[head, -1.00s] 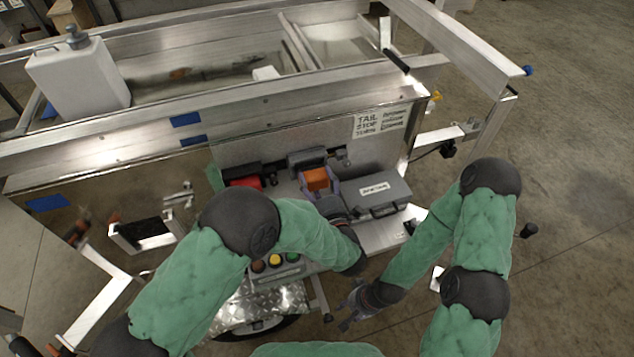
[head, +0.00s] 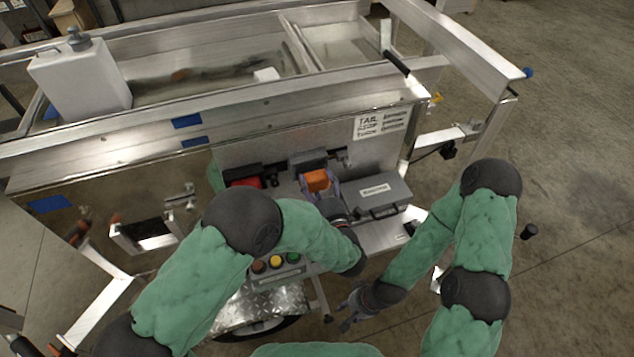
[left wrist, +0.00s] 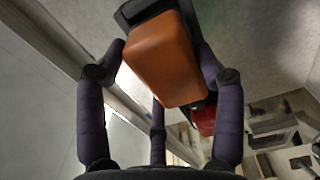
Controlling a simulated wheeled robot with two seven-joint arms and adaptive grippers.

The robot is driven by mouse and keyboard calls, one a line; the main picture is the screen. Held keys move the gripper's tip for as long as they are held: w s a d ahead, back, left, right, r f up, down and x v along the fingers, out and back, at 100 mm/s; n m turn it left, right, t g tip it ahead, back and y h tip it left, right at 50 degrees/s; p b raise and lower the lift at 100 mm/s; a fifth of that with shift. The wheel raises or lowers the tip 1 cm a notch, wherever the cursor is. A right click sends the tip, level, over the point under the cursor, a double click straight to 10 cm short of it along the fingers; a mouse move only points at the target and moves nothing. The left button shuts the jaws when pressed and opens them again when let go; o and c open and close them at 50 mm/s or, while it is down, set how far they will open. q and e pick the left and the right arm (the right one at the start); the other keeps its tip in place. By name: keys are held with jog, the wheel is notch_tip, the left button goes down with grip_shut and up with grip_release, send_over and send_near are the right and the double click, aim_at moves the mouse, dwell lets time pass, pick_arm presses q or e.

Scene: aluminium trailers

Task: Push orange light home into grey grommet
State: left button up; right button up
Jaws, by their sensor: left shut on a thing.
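The orange light (head: 317,180) is a block-shaped lamp, held by my left gripper (head: 320,186) in front of the trailer's rear panel. In the left wrist view the purple fingers of my left gripper (left wrist: 165,75) are closed on both sides of the orange light (left wrist: 165,58). A dark grey grommet (head: 308,160) is right behind the light; its dark rim (left wrist: 135,12) shows at the light's far end in the left wrist view. I cannot tell how deep the light sits in it. My right gripper (head: 350,310) hangs low, away from the light; its fingers look spread and empty.
A red light (head: 246,182) in a dark mount is left of the orange one; it also shows in the left wrist view (left wrist: 204,118). A grey case (head: 377,194) lies to the right on the shelf. A button box (head: 276,266) stands below. Open floor lies right.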

aim_at(313, 174)
pick_arm(q)
jog(key=shift+p, duration=0.35)
dwell(0.7)
jog(key=shift+x, duration=1.85)
jog(key=o, duration=1.3)
jog(key=shift+s, duration=0.1)
jog(key=v, duration=1.2)
